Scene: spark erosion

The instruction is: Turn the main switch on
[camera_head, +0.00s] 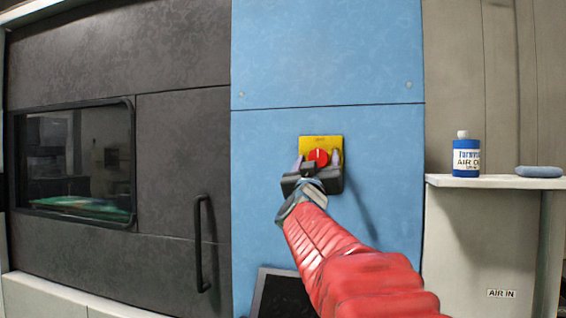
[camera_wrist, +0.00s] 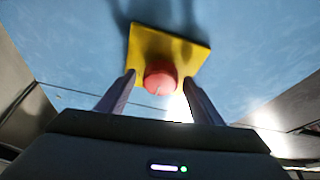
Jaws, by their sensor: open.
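The main switch is a red round knob (camera_head: 318,156) on a yellow square plate (camera_head: 322,142), mounted on the blue panel. A light mark stands upright on the knob in the head view. My gripper (camera_head: 318,161) is in front of the switch, with its fingers on the left and right of the knob. In the wrist view, the red knob (camera_wrist: 161,77) shows between and beyond the two fingertips of my gripper (camera_wrist: 158,88), in front of the yellow plate (camera_wrist: 175,50). The fingers are open, and I cannot tell whether they touch the knob. My gripper body hides the plate's lower part in the head view.
The blue panel (camera_head: 380,210) is flat around the switch. A dark door with a black handle (camera_head: 201,243) and a window is at left. At right, a shelf (camera_head: 500,182) bears a blue bottle (camera_head: 466,158) and a blue-grey object (camera_head: 539,171). A dark screen-like item (camera_head: 281,296) sits below.

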